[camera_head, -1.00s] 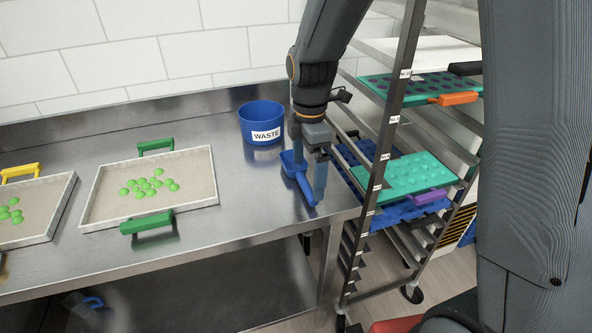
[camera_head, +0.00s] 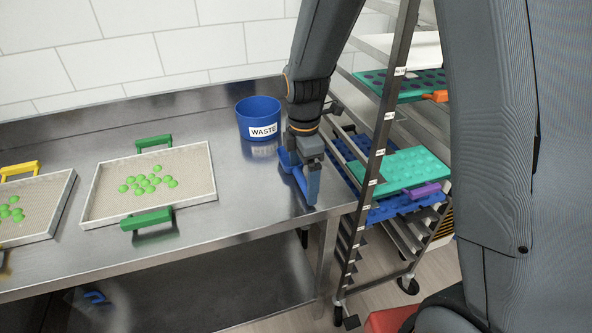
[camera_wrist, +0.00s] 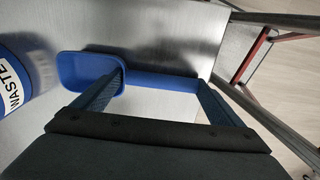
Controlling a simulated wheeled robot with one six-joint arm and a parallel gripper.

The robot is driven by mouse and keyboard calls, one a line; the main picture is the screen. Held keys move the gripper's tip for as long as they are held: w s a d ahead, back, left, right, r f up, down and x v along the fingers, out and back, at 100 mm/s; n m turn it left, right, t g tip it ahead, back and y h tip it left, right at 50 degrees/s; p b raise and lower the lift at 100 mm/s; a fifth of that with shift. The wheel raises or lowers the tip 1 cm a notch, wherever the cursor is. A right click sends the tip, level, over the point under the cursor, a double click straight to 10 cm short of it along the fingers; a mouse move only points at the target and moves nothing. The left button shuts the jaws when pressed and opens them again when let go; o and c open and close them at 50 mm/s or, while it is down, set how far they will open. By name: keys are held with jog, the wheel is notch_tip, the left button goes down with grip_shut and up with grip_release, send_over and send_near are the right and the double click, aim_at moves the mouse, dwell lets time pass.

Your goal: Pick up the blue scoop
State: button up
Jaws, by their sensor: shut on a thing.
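The blue scoop (camera_wrist: 78,73) lies at the right end of the steel table, just in front of the blue waste bin. In the head view, its bowl (camera_head: 287,160) shows left of my gripper (camera_head: 311,198), which partly covers the scoop. In the wrist view, my gripper (camera_wrist: 159,82) has its two blue fingers at opposite ends of the scoop's handle, one by the bowl and one by the far end. It is shut on the scoop. The scoop looks to be at the table top; I cannot tell whether it is lifted clear.
The blue waste bin (camera_head: 258,118) stands close behind and left of the scoop. A white-rimmed tray (camera_head: 186,204) of green gummies is further left on the table (camera_head: 245,200). A rack (camera_head: 379,150) with coloured molds stands close on the right.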

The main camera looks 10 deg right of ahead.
jog(key=shift+r, duration=0.15)
notch_tip(320, 180, up, 10)
jog(key=b, duration=0.2)
